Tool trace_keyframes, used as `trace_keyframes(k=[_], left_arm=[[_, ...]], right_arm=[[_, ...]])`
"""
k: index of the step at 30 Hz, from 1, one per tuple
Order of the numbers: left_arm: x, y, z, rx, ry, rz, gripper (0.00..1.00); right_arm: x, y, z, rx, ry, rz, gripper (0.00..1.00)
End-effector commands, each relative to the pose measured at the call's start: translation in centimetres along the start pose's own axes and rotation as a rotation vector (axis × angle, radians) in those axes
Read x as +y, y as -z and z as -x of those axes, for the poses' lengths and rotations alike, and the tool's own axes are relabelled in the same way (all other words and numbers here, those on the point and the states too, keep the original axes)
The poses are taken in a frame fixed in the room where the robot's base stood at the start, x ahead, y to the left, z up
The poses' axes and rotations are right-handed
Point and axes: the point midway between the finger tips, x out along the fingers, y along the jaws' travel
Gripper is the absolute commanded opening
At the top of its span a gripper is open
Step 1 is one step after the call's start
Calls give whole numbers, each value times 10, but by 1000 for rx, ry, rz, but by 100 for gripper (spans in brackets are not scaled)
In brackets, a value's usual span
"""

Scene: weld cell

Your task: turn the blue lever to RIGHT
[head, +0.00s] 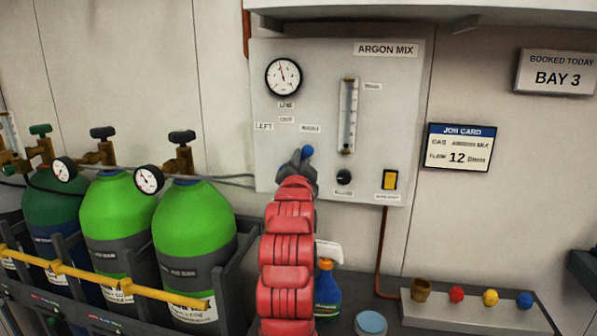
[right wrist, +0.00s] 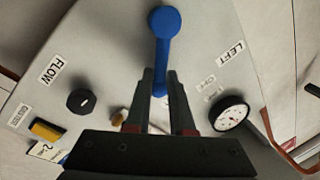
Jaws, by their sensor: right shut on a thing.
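The blue lever (head: 308,151) is on the grey ARGON MIX panel (head: 225,120). In the head view only its round blue end shows beside my right gripper (head: 301,160), which hides the rest. In the right wrist view the lever (right wrist: 163,48) runs from its round knob at the top down between the fingers of my right gripper (right wrist: 160,76), which is shut on its stem. A LEFT label (head: 264,126) is left of the lever, and small labels sit above it. No RIGHT label can be made out. My left gripper is not in view.
The panel also holds a round gauge (head: 283,77), a flow tube (head: 348,115), a black knob (head: 344,177) and a yellow switch (head: 390,180). Green gas cylinders (head: 194,222) stand at left. A spray bottle (head: 327,285) stands below the panel, partly behind my arm.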

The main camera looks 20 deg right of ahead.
Motion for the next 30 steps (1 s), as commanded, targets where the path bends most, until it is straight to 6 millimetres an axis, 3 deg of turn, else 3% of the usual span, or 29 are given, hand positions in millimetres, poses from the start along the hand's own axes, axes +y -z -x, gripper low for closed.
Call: trace_keyframes(k=[15,16,20,30], left_arm=[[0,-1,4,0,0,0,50],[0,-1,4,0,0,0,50],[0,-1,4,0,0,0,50],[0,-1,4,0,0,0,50]], right_arm=[[1,4,0,13,-1,-18,0],[2,4,0,13,-1,-18,26],[2,3,0,10,-1,-18,50],[1,1,2,6,0,-18,50]])
